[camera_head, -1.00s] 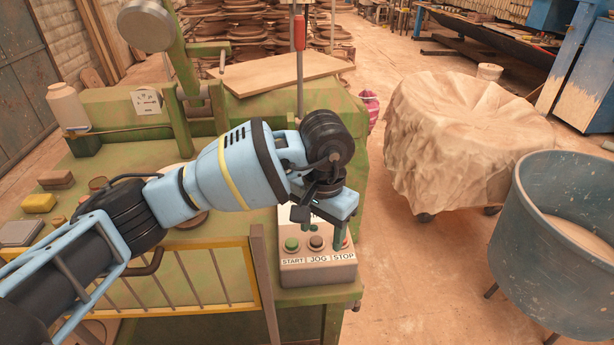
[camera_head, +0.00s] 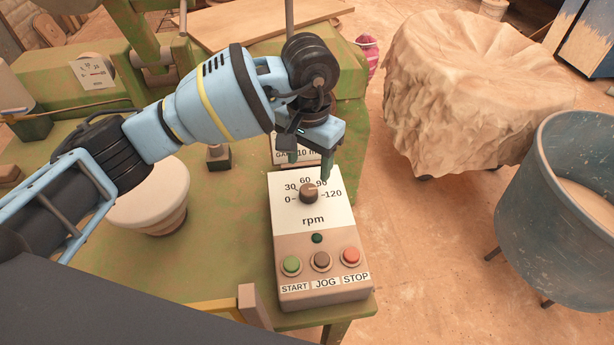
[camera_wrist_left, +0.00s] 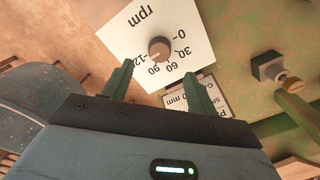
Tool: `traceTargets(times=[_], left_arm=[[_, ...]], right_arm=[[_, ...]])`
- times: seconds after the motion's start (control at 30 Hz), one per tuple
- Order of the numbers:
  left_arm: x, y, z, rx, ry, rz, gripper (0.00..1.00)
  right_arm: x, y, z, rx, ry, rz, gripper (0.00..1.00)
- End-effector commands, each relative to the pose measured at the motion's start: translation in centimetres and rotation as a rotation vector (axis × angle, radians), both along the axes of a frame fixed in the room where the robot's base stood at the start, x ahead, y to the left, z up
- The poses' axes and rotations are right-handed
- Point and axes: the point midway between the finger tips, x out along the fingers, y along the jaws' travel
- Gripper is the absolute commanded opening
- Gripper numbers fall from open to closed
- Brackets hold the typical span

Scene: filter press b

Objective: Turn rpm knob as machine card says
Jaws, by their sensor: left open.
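The rpm knob (camera_head: 309,193) is a small brown round knob on the white sloping face of the control box (camera_head: 322,240). Its dial is marked 0, 30, 60, 90 and 120. In the left wrist view the knob (camera_wrist_left: 161,49) has a pale mark towards the 90–120 side; I cannot tell the exact number. My left gripper (camera_head: 310,168) is open and empty, just behind and above the knob, fingers pointing down and apart from it.
Green START (camera_head: 291,264), brown JOG (camera_head: 321,261) and red STOP (camera_head: 351,256) buttons sit at the box's front. A white round-topped pot (camera_head: 150,200) stands left on the green machine table. A yellow rail (camera_head: 215,310) runs in front. A draped cart and blue tub stand right.

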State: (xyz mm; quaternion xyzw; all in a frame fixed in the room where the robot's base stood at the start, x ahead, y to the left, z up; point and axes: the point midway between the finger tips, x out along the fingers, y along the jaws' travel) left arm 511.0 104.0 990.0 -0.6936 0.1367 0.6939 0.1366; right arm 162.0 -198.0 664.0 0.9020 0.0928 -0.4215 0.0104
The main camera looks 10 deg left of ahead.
Motion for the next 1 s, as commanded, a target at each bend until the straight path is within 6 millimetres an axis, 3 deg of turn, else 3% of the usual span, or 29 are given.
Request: traceTargets(times=[0.17,0.63,1.0], left_arm=[[0.0,0.0,-0.9,0.000,0.002,0.000,0.58],[0.0,0.0,-7.0,-0.001,0.001,0.000,0.58],[0.0,0.0,-7.8,0.001,-0.001,0.000,0.58]], right_arm=[[-0.5,-0.1,-0.1,-0.003,0.009,0.004,0.00],[0.0,-0.2,0.5,-0.005,-0.003,0.005,0.00],[0.2,-0.2,0.6,-0.005,-0.008,0.004,0.00]])
